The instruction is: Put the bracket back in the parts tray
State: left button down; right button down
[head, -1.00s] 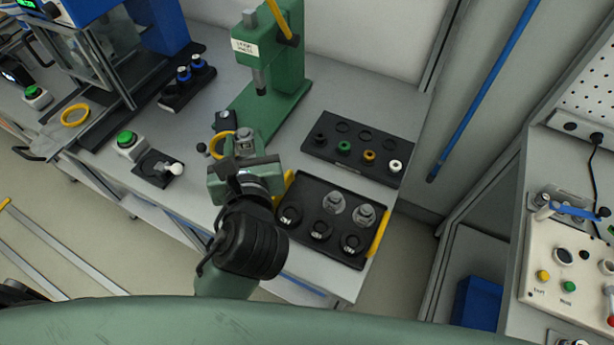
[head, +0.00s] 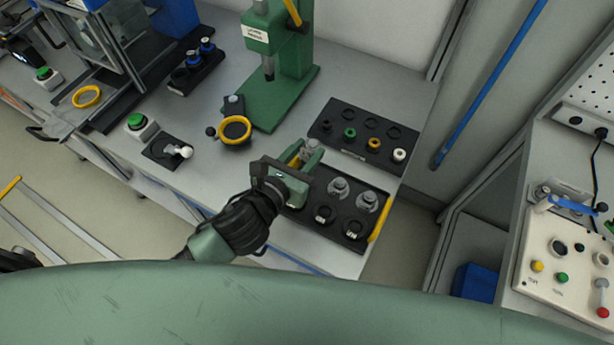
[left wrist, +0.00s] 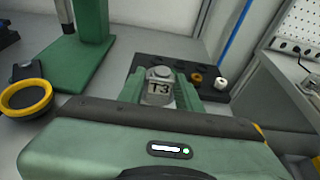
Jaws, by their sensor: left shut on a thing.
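The bracket (head: 309,148) is a grey metal part with a round top, and a "T3" label faces the left wrist view (left wrist: 160,87). My left gripper (head: 305,158) is shut on it, with one green finger on each side. The parts tray (head: 339,221) is black with yellow end handles, at the front of the bench. It holds two similar grey parts in its back row, and dark round wells with labels show in front. The gripper and bracket are over the tray's back left corner and hide part of it. My right gripper is not in view.
Behind the tray lies a black rack (head: 352,153) with green, orange and white small parts. A green press (head: 275,95) stands at the back. A yellow-rimmed round fixture (head: 235,131) is left of the gripper. Free bench lies between that fixture and the tray.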

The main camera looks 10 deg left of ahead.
pick_arm(q)
notch_tip(320, 180, down, 7)
jog(key=shift+b, duration=0.45)
jog(key=shift+f+b, duration=0.3)
jog(key=shift+f, duration=1.65)
jog(key=shift+f, duration=0.15)
jog(key=c, duration=1.3)
grip_release()
jog(key=shift+o, duration=0.2)
